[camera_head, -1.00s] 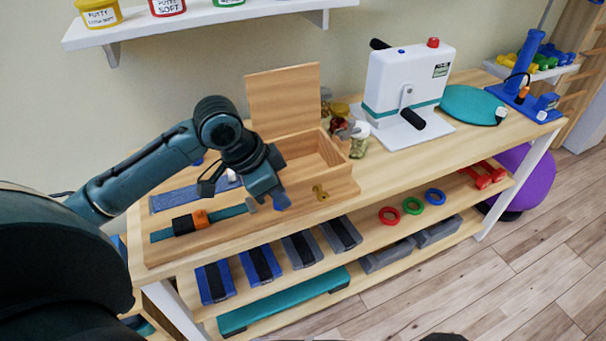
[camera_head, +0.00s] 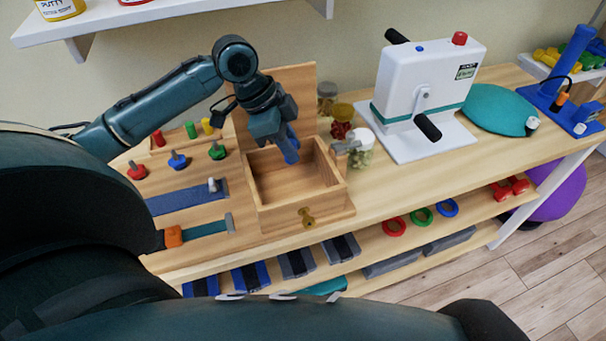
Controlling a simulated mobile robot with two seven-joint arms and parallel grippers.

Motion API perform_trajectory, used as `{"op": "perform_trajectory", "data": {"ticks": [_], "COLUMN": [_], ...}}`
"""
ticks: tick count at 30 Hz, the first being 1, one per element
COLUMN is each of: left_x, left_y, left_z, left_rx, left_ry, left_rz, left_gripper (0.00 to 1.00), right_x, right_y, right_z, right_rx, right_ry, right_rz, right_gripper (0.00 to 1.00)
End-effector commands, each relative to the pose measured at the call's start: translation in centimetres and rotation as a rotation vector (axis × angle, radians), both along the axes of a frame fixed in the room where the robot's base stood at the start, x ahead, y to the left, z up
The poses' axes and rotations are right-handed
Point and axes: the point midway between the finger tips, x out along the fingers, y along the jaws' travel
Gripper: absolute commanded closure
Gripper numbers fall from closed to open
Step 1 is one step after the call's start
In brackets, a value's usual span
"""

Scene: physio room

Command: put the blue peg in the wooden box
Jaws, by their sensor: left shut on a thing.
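The wooden box (camera_head: 330,213) stands on the table with its lid (camera_head: 297,82) raised at the back. A brass latch shows on its front, and the part of its inside that I can see is empty. My left gripper (camera_head: 286,142) is shut on the blue peg (camera_head: 291,152). My right gripper is not in view.
Red, blue and green knobs (camera_head: 217,151) and coloured pegs (camera_head: 207,126) are left of the box. Jars (camera_head: 361,148) stand close to its right, then a white machine (camera_head: 425,80) with a crank. A shelf (camera_head: 160,12) hangs above.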

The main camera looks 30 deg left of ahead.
Motion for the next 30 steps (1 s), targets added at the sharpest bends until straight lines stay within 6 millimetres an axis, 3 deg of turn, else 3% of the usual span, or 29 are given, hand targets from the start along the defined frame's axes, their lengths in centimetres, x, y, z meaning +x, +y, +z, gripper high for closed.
{"op": "perform_trajectory", "data": {"ticks": [9, 16, 21, 30], "left_x": [-0.2, -0.1, -0.1, -0.1], "left_y": [0.0, 0.0, 0.0, 0.0], "left_z": [-5.3, -7.2, -9.6, -10.0], "left_rx": [0.000, 0.000, -0.001, 0.001], "left_ry": [0.005, 0.004, 0.004, 0.001], "left_rz": [0.000, 0.000, 0.001, 0.001], "left_gripper": [1.00, 1.00, 1.00, 1.00], "right_x": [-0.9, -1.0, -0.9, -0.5], "right_y": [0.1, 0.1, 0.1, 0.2], "right_z": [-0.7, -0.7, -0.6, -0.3], "right_rx": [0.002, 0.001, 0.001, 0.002], "right_ry": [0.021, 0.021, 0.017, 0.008], "right_rz": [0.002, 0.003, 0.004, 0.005], "right_gripper": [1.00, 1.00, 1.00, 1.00]}}
